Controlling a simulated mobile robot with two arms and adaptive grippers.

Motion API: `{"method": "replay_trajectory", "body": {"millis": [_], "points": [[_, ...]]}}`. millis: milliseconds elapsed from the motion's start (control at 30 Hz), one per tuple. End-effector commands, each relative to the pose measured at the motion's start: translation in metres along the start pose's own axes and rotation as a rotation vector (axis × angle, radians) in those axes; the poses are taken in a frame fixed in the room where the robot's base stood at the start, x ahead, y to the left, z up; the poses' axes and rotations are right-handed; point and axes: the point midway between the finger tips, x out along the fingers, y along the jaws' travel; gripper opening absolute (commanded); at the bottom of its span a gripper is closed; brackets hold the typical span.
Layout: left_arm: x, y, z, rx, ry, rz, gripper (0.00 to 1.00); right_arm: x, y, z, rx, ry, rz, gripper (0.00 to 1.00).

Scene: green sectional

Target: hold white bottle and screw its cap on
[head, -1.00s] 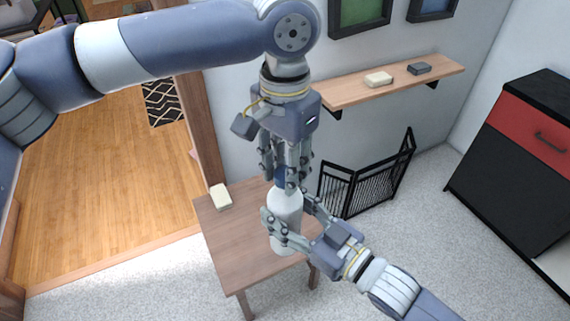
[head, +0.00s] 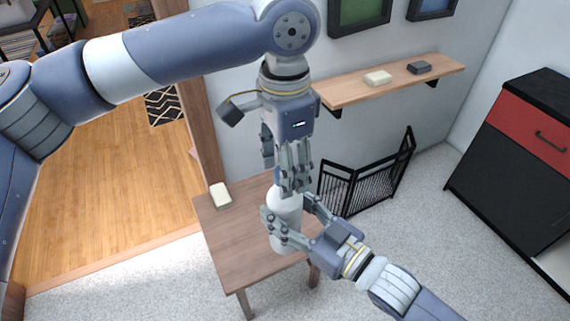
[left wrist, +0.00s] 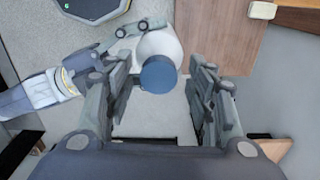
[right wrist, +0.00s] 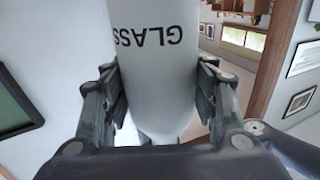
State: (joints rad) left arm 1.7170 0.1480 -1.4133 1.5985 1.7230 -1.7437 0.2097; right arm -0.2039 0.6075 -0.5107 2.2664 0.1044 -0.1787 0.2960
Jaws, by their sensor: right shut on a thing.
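The white bottle (head: 284,208) stands upright over the front of the small wooden table, between the fingers of my right gripper (head: 288,218). That gripper is shut on its body; the right wrist view shows the bottle (right wrist: 160,75) between both fingers, with dark lettering. The blue cap (left wrist: 158,74) sits at the bottle's top in the left wrist view; whether it is threaded on cannot be told. My left gripper (head: 294,185) points down from above, around the cap. Its fingers (left wrist: 162,92) are apart, with a gap on each side of the cap. In the head view they mostly hide the cap.
The wooden table (head: 232,245) has a cream block (head: 220,195) at its back left corner. A wall shelf (head: 390,82) holds two small blocks. A black folding screen (head: 367,180) stands behind, and a black and red cabinet (head: 525,150) at the right.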

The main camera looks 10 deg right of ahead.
Motion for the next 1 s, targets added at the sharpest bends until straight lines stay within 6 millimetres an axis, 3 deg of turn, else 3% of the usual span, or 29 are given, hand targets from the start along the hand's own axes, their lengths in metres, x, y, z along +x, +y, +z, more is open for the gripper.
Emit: {"method": "replay_trajectory", "body": {"millis": [367, 800, 1000], "points": [[-0.008, 0.000, -0.001, -0.001, 0.001, -0.001, 0.52, 0.000, 0.000, -0.001, 0.000, 0.002, 0.000, 0.00], [-0.094, 0.000, -0.001, -0.001, 0.002, 0.000, 0.52, 0.000, 0.000, -0.001, 0.000, 0.003, 0.000, 0.00], [-0.116, 0.000, -0.001, -0.001, 0.000, 0.001, 0.52, 0.000, 0.000, -0.001, 0.000, 0.003, 0.000, 0.00]]}}
